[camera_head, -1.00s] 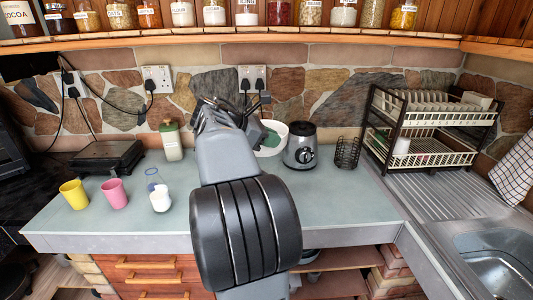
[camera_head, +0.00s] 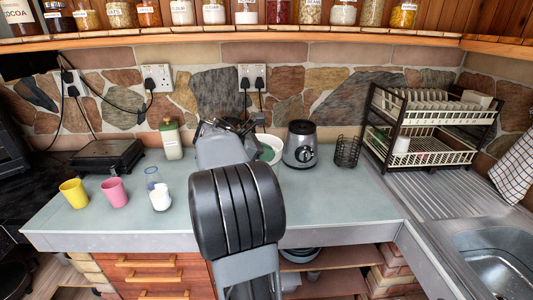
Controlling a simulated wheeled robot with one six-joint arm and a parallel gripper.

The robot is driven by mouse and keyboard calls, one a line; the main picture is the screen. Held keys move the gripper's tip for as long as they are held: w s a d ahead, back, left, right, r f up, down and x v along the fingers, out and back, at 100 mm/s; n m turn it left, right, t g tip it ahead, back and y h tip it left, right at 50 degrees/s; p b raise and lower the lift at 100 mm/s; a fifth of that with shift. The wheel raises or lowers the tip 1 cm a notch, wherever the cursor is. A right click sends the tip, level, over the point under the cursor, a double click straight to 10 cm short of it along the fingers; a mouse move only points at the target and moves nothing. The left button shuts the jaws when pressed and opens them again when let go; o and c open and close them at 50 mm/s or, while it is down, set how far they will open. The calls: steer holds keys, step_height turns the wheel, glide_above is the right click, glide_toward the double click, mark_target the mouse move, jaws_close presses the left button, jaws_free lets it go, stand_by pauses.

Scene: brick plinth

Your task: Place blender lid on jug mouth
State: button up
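The grey blender body (camera_head: 300,150) with a black dial and dark top stands upright toward the back of the counter, right of my arm. I see no clear jug standing on it, and I cannot make out the lid. My gripper (camera_head: 232,127) is over the back middle of the counter, left of the blender and apart from it in the picture. My own arm hides most of the gripper, so I cannot see whether its fingers are open or hold anything.
A wire holder (camera_head: 347,152) and dish rack (camera_head: 432,128) stand right of the blender. Yellow (camera_head: 74,193) and pink (camera_head: 115,192) cups stand at left. The front right counter is clear.

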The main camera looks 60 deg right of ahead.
steer(key=o, duration=0.4)
steer(key=v, duration=1.2)
steer(key=s+a+f+m+t+y, duration=0.1)
steer(key=a+f+m+t+y, duration=0.2)
steer(key=a+f, duration=0.3)
steer(key=s+a+f+m+t+y, duration=0.2)
steer(key=a+f, duration=0.4)
steer(key=a, duration=0.7)
steer(key=s+a+f+m+t+y, duration=0.1)
steer(key=a+f+m+t+y, duration=0.3)
steer(key=a, duration=0.6)
steer(key=shift+s+a+f+t+y, duration=0.15)
steer(key=shift+s+f+t+y, duration=0.05)
steer(key=shift+f+t, duration=0.35)
steer(key=shift+s+a+f+t+y, duration=0.2)
steer(key=shift+f+t, duration=0.25)
steer(key=shift+f, duration=0.2)
